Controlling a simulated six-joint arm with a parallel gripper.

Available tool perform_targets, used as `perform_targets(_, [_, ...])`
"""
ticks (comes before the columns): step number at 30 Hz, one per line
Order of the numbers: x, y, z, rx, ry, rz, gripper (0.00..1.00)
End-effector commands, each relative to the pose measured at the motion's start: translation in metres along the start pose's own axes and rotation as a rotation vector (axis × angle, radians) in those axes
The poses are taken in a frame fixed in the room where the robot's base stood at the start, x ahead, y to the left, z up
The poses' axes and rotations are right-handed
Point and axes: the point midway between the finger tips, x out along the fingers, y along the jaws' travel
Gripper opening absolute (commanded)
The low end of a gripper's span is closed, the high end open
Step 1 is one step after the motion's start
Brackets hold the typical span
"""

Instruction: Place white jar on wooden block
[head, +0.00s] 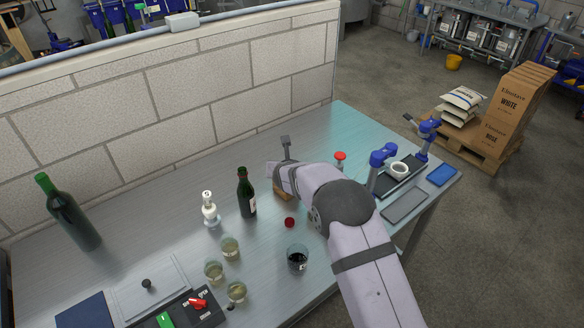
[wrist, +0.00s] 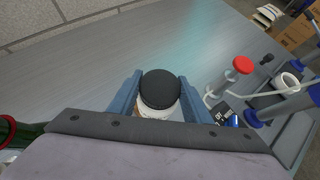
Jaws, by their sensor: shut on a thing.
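The white jar (wrist: 152,113) has a black lid (wrist: 160,89) and sits between the blue fingers of my gripper (wrist: 158,92) in the wrist view. The fingers are shut on its sides. In the head view my arm hides the jar and the fingers. The wooden block (head: 283,194) shows only in part in the head view, under the end of my arm and right of a dark green bottle (head: 246,196). I cannot tell whether the jar touches the block. In the wrist view the block cannot be made out.
A red-topped item (head: 340,158) and a blue-handled device (head: 382,168) are to the right. A block wall (head: 180,110) runs behind.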

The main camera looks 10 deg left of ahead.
Motion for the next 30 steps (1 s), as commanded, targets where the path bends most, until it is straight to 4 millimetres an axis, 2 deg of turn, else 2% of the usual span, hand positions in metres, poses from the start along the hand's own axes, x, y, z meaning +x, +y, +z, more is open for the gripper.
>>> perform_targets(11, [0.0021, 0.0001, -0.0019, 0.001, -0.002, 0.000, 0.10])
perform_targets(12, [0.0018, 0.0000, -0.0019, 0.000, -0.001, 0.000, 0.49])
perform_targets(14, [0.0014, 0.0000, -0.0015, 0.000, -0.001, 0.000, 0.63])
perform_targets(30, [-0.0050, 0.0004, 0.0009, 0.000, -0.002, 0.000, 0.63])
